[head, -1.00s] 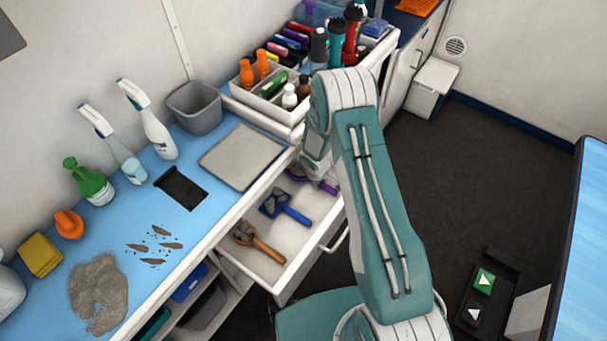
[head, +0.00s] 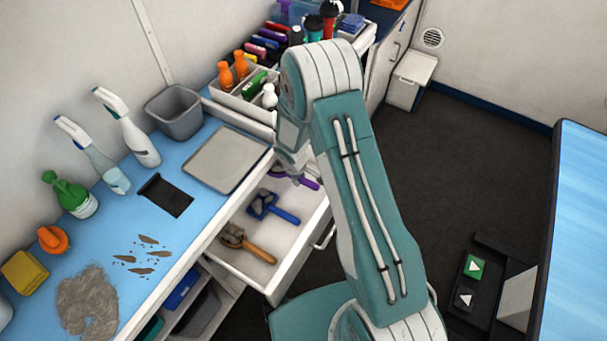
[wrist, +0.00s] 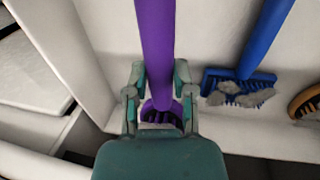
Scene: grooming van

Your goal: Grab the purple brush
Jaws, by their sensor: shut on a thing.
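The purple brush (wrist: 155,45) runs from the top of the wrist view down between my fingers, and its head is partly hidden by my gripper. My gripper (wrist: 158,95) is shut on it near the head. In the head view the purple brush (head: 308,182) shows only in part at the back of the open drawer (head: 240,265), behind my arm. I cannot tell whether the brush is clear of the drawer floor.
A blue brush (head: 272,207) and a wooden-handled brush (head: 247,245) lie in the drawer beside it. The counter above holds a grey tray (head: 226,158), a grey bin (head: 174,113), spray bottles (head: 128,128) and a bottle caddy (head: 243,100).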

